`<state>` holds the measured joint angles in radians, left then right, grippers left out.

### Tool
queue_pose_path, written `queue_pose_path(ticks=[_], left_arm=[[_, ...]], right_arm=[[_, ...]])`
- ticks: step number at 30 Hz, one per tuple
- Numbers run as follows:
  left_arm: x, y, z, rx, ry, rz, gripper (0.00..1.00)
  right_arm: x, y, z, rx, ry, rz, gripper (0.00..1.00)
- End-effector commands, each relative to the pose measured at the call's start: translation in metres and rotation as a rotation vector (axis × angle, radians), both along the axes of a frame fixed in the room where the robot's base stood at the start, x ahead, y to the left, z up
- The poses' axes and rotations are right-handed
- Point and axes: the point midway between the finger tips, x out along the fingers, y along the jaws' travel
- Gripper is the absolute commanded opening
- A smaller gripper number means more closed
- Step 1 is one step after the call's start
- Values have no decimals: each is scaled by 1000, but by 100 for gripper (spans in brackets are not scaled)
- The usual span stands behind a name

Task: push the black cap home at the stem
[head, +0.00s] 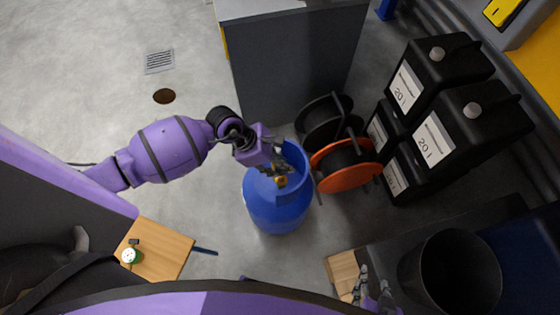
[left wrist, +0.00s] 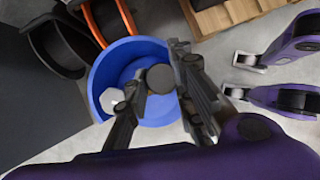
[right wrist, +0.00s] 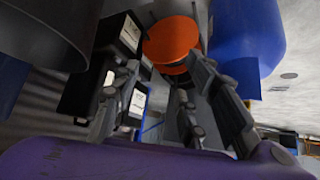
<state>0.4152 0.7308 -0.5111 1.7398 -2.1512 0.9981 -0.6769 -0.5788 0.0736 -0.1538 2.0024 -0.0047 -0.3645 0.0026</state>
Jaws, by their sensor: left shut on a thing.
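A blue gas cylinder (head: 275,208) with a raised collar stands upright on the floor, a small brass valve part (head: 281,182) showing at its top. My left gripper (head: 272,168) reaches in over the collar from the left. In the left wrist view it is shut on the round black cap (left wrist: 160,78), inside the blue collar (left wrist: 103,72). A pale grey hexagonal part (left wrist: 110,101) shows beside the left finger. I cannot tell whether the cap touches the stem, which is hidden. My right gripper (head: 373,290) is open and empty, apart from the cylinder; its fingers show in the right wrist view (right wrist: 165,85).
An orange cable reel (head: 345,170) and a black reel (head: 322,118) stand just right of the cylinder. Several black canisters (head: 455,125) are beyond them. A dark bin (head: 410,268) stands at lower right. A grey cabinet (head: 290,75) is behind.

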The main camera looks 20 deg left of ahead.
Motion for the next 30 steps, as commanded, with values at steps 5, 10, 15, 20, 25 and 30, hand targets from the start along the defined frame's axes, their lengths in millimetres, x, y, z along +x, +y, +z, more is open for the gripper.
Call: queue_pose_path(ticks=[5, 10, 15, 20, 25, 30], left_arm=[[0, 1, -7, 0, 2, 16, 9], [-1, 0, -19, 0, 4, 15, 9], [-1, 0, -33, -1, 6, 15, 9], [0, 0, -40, -1, 4, 14, 9], [1, 0, -39, -1, 1, 13, 9], [1, 0, -40, -2, 7, 13, 9]], right_arm=[[5, 1, -2, 1, -7, 6, 40], [2, 2, -13, -1, 5, 12, 40], [-7, 2, -27, -4, 28, 16, 40], [-10, 2, -33, -6, 39, 17, 40], [-8, 2, -31, -6, 34, 17, 40], [-7, 2, -30, -6, 30, 16, 40]])
